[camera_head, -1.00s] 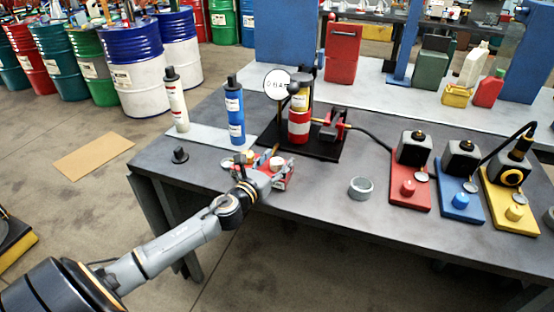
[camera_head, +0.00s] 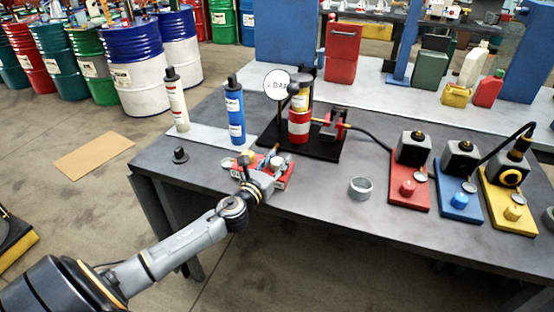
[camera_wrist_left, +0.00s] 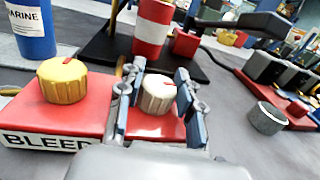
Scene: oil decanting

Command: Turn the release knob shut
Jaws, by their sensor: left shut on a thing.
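A red block labelled BLEED (camera_wrist_left: 40,138) bears two round knobs, each with a red mark on top. The yellow knob (camera_wrist_left: 63,80) is on the left in the left wrist view. The cream knob (camera_wrist_left: 158,92) stands on the red surface to its right, between the fingers of my left gripper (camera_wrist_left: 156,108), which is shut on it. Any label in front of the cream knob is hidden by the gripper. In the camera_head view my left gripper (camera_head: 268,176) covers part of the red block, near the table's front edge. My right gripper is not in view.
Behind stand a blue cylinder (camera_head: 235,112), a white cylinder (camera_head: 176,100) and a red-and-yellow cylinder (camera_head: 299,125) on a black base beside a round gauge. A grey ring (camera_head: 361,188) and red, blue and yellow stations lie to the right. Bare table separates the block and ring.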

